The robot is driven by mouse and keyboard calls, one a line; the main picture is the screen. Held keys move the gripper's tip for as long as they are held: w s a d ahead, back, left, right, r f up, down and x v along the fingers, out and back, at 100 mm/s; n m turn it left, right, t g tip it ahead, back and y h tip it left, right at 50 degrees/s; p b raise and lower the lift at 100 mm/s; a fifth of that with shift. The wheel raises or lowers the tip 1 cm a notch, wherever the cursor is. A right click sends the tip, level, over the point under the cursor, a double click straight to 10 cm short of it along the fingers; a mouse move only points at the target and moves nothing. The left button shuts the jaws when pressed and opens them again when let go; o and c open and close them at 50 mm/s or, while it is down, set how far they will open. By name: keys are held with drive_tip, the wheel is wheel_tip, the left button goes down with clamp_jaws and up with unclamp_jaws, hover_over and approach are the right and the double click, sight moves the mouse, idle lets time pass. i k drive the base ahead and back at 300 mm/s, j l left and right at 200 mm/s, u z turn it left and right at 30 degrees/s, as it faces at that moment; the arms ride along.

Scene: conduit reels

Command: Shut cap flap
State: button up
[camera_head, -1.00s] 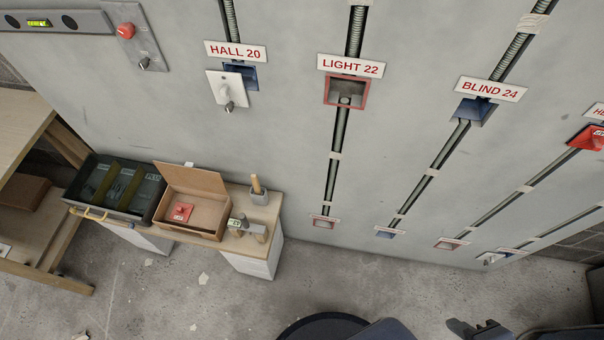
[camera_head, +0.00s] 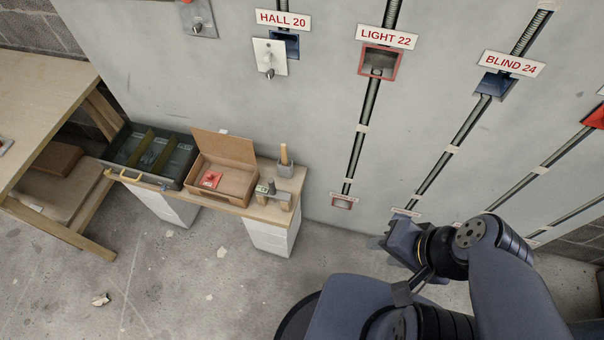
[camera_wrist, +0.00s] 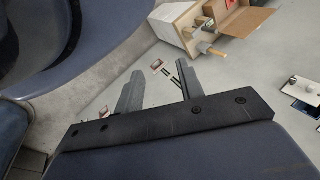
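An open cardboard box (camera_head: 233,183) stands on a low bench in the head view, with its flap (camera_head: 226,145) standing up at the back. A red piece with a small knob (camera_head: 210,180) lies inside it. The box also shows at the top of the wrist view (camera_wrist: 246,22), with the flap lifted. I see no part marked as a cap. My gripper (camera_head: 382,242) is low in front of the wall, right of the bench and apart from the box. In the wrist view its two fingers (camera_wrist: 157,82) stand apart with nothing between them.
The bench (camera_head: 262,212) also holds a dark divided case (camera_head: 150,155), a brush-like tool in a holder (camera_head: 285,162) and a small block-like device (camera_head: 268,192). A wooden table (camera_head: 45,95) stands at the left. Wall boxes and conduits run across the wall. The floor before the bench is mostly clear.

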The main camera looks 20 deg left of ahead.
sight(221, 145)
drive_tip(key=u, duration=1.8)
drive_tip(key=i+j, duration=0.3)
drive_tip(key=i, duration=0.15)
drive_tip(key=i+j, duration=0.35)
drive_tip(key=i+l+z, duration=0.05)
drive_tip(key=i, duration=0.05)
